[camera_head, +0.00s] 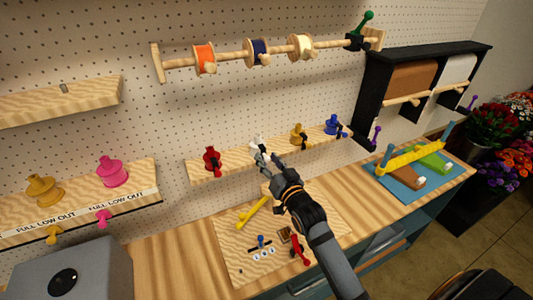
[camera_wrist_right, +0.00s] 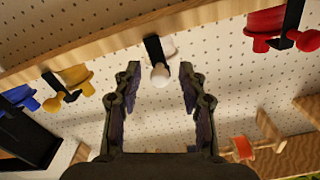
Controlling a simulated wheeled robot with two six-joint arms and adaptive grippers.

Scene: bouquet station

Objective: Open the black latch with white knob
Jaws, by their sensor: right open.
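The white knob (camera_wrist_right: 161,77) sits at the end of its black latch (camera_wrist_right: 153,48), which hangs from the edge of the wooden shelf in the wrist view. In the head view, the white piece (camera_head: 258,144) stands on the middle shelf, and my gripper partly hides its latch. My right gripper (camera_head: 266,160) reaches up to it from below. In the wrist view the right gripper (camera_wrist_right: 157,72) is open, with one finger on each side of the white knob and a gap on both sides. My left gripper is not in view.
On the same shelf (camera_head: 230,165), a red piece (camera_head: 212,158) stands to the left; a yellow piece (camera_head: 298,134) and a blue piece (camera_head: 333,125) stand to the right. Below lies a wooden board (camera_head: 232,262) with a yellow handle (camera_head: 252,211) and a red lever (camera_head: 300,250).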

